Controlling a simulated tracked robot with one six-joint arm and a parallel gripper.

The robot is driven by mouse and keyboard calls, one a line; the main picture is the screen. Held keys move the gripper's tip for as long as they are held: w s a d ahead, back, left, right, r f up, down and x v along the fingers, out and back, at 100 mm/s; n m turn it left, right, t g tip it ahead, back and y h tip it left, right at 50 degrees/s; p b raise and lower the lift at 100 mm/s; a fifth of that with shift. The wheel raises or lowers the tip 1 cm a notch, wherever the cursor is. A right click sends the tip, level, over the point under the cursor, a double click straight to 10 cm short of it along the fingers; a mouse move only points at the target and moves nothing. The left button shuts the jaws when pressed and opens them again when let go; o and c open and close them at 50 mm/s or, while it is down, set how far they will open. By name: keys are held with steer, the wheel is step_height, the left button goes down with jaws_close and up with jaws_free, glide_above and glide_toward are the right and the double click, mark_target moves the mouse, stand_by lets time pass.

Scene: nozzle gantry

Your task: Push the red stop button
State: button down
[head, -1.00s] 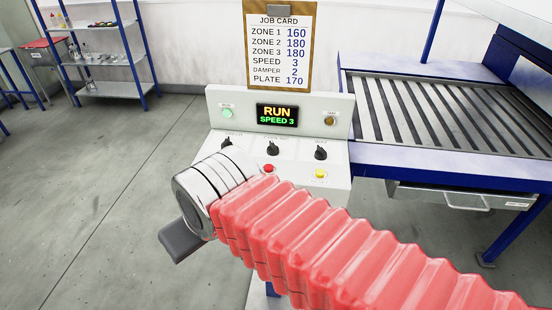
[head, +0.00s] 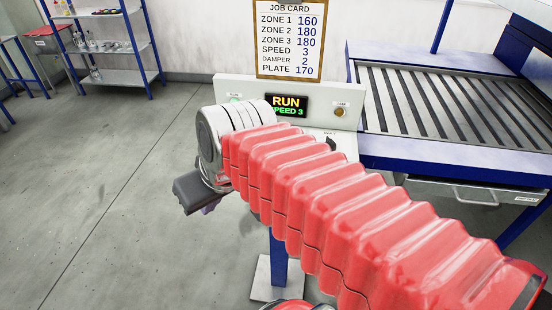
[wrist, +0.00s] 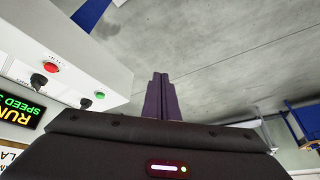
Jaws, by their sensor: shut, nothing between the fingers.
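The red stop button (wrist: 50,67) shows in the wrist view, on the pale face of the control console (wrist: 70,40) at the left, with a green button (wrist: 99,95) to its lower right. In the head view my red-sleeved arm hides the red button. My gripper (wrist: 160,78) has its dark purple fingers together with nothing between them. It is apart from the console, beside its green-button end, with floor behind the fingers. In the head view the gripper (head: 209,207) is only partly visible, left of the console. The display (head: 287,106) reads RUN, SPEED 3.
Black knobs (wrist: 38,80) stick out beside the buttons. The job card (head: 289,40) stands above the console. A slatted conveyor (head: 440,100) with a blue frame is at the right. Open floor (head: 90,180) lies left of the console, with a blue shelf rack (head: 110,45) behind.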

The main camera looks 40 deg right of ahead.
steer(key=w+d+r+m+t+y, duration=0.1)
steer(key=w+d+r, duration=0.25)
steer(key=d, duration=0.35)
steer(key=w+d+r+m+t, duration=0.1)
steer(key=w+d+r, duration=0.1)
steer(key=w+d, duration=0.35)
steer(key=s+d+f+m+t, duration=0.1)
steer(key=s+d+m, duration=0.1)
steer(key=d, duration=1.1)
steer(key=shift+s+m+t+y, duration=0.3)
steer(key=shift+s+m, duration=0.05)
steer(key=shift+m, duration=0.55)
steer(key=shift+f, duration=0.1)
steer(key=shift+f, duration=4.3)
